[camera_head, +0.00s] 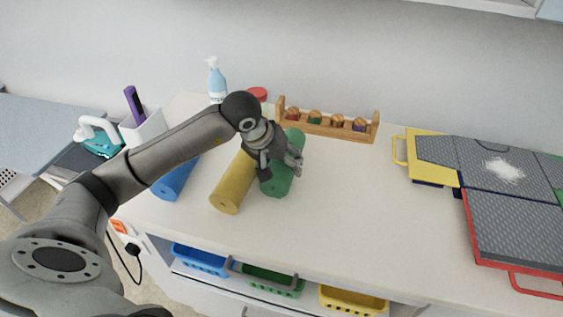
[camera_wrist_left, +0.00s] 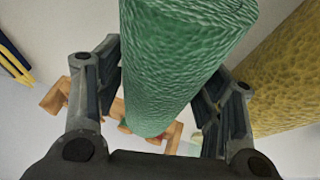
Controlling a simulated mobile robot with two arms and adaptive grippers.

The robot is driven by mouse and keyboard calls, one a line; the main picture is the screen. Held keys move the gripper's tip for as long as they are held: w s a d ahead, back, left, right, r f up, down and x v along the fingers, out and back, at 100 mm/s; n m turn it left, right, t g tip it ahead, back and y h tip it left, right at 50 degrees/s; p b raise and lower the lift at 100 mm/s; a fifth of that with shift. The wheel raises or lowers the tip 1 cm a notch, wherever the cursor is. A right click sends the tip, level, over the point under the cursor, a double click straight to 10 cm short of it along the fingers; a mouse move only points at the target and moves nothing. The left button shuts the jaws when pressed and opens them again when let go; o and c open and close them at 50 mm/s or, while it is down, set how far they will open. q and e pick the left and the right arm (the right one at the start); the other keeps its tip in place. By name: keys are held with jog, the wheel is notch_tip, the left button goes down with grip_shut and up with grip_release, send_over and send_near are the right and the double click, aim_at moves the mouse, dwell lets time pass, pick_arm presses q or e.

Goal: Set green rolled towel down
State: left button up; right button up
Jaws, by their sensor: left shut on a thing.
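The green rolled towel (camera_head: 278,178) is on or just above the white counter, to the right of the yellow rolled towel (camera_head: 233,185). I cannot tell whether it touches the counter. My left gripper (camera_head: 283,160) is shut on the green towel. In the left wrist view the green towel (camera_wrist_left: 178,65) lies between the two fingers of the gripper (camera_wrist_left: 165,100), and the yellow towel (camera_wrist_left: 285,75) is close beside it. A blue rolled towel (camera_head: 175,180) lies further left, partly hidden by my arm. My right gripper is not in view.
A wooden rack (camera_head: 328,125) with several small items stands behind the green towel. A soap bottle (camera_head: 216,82) and a white holder (camera_head: 142,128) stand at the back left. Yellow (camera_head: 412,148) and red-edged (camera_head: 478,250) trays lie at the right. The counter (camera_head: 345,195) is clear between.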

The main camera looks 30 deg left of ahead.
pick_arm(q)
jog(key=shift+f, duration=0.45)
jog(key=shift+f, duration=0.2)
jog(key=o, duration=0.9)
jog(key=shift+c, duration=0.2)
jog(key=shift+r, duration=0.1)
